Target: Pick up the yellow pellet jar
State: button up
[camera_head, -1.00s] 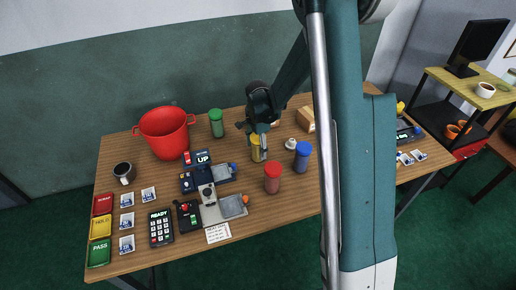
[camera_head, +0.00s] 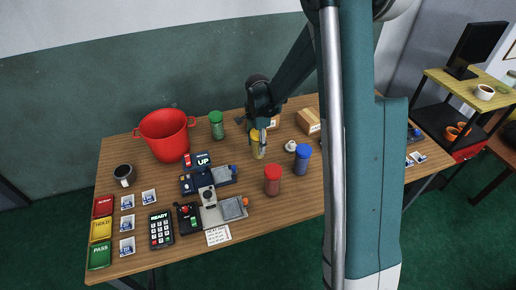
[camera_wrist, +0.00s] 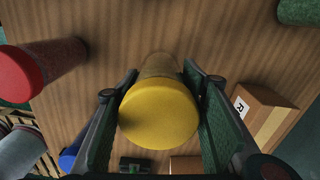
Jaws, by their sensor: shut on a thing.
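The yellow pellet jar (camera_head: 258,150) stands upright on the wooden table (camera_head: 150,258) in the head view. My gripper (camera_head: 262,130) comes down on it from above and is shut on its upper part. In the wrist view the jar's yellow lid (camera_wrist: 158,115) sits between the two green finger pads of my gripper (camera_wrist: 160,118). The jar's clear body narrows away below the lid toward the table. I cannot tell whether its base is touching the table or slightly raised.
A red jar (camera_head: 272,180), a blue jar (camera_head: 302,158) and a green jar (camera_head: 216,125) stand around it. A red pot (camera_head: 165,136) is at the left, a cardboard box (camera_head: 308,121) behind right. Control devices (camera_head: 208,188) lie in front left.

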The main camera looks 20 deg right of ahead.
aim_at(254, 135)
jog(key=shift+r+p, duration=0.4)
jog(key=shift+r, duration=2.7)
